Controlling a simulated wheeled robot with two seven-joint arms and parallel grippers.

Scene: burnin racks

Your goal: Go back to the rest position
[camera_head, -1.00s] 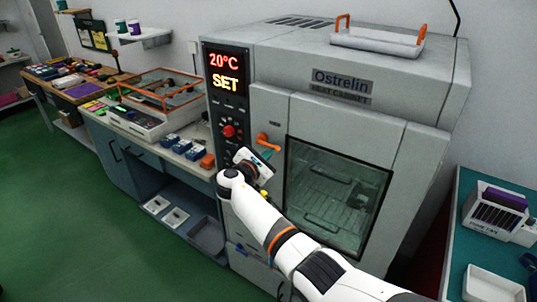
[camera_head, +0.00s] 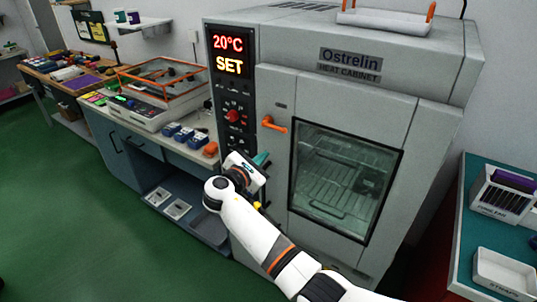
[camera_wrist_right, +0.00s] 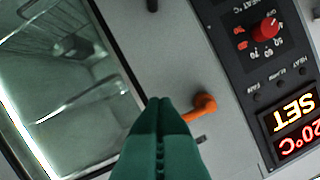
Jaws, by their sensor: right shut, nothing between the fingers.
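My right gripper (camera_head: 262,160) is in front of the heat cabinet (camera_head: 420,120), below its orange door handle (camera_head: 274,124). In the right wrist view its green fingertips (camera_wrist_right: 164,103) are together with nothing between them. The orange handle (camera_wrist_right: 203,107) shows just beyond the fingertips there, and the gripper does not hold it. The cabinet door is shut, with wire racks seen through its window (camera_head: 345,180). The display (camera_head: 228,52) reads 20°C and SET. My left gripper is not in view.
A red knob (camera_head: 232,116) sits on the control panel. At left, a bench (camera_head: 140,135) carries an orange-framed case (camera_head: 160,85) and small blue items. At right, a teal table (camera_head: 465,215) holds a rack (camera_head: 500,195) and a white tray (camera_head: 505,272). Green floor is free at left.

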